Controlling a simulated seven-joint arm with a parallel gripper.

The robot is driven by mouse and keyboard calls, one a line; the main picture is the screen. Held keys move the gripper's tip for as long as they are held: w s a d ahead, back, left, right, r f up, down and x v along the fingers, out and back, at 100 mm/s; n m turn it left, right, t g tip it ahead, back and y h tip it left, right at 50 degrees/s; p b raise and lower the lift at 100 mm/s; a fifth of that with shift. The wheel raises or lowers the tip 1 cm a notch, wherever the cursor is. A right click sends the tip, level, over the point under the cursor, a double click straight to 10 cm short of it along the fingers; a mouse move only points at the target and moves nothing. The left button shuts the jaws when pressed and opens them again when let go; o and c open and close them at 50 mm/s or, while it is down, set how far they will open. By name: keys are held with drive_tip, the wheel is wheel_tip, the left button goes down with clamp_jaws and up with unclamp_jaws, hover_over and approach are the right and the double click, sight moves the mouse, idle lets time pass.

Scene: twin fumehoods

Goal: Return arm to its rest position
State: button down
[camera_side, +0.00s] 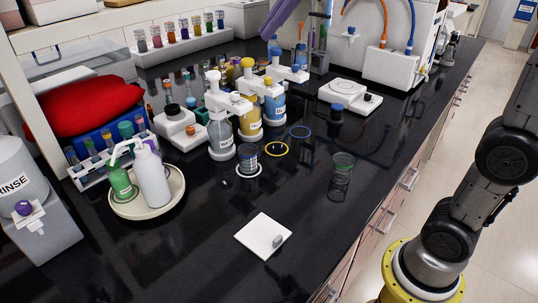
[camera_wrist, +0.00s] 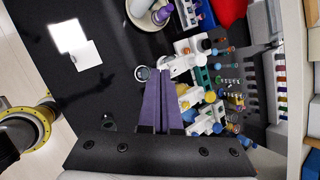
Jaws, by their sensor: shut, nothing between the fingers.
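My gripper (camera_wrist: 160,72) has two long purple fingers, which lie side by side and shut with nothing between them in the wrist view. In the side view purple fingers (camera_side: 281,18) reach down from the top edge, above the back of the bench and clear of the bottles. The gripper body is out of frame there. My black arm rises at the right edge, and its upper part is cut off.
On the black bench (camera_side: 205,270) stand pump bottles on a round tray (camera_side: 178,205), dispenser bottles (camera_side: 249,115), a small jar (camera_side: 248,158), a clear beaker (camera_side: 341,180) and a white square plate (camera_side: 263,236). The front of the bench is mostly clear.

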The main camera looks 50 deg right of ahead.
drive_tip(key=s+d+f+n+h, duration=0.1)
drive_tip(key=s+d+f+n, duration=0.1)
drive_tip(key=s+f+n, duration=0.8)
drive_tip(key=s+d+f+n+h, duration=0.2)
drive_tip(key=s+f+n, duration=0.9)
drive_tip(key=s+n, duration=0.1)
drive_tip(key=shift+d+g, duration=0.2)
drive_tip(key=shift+g, duration=0.1)
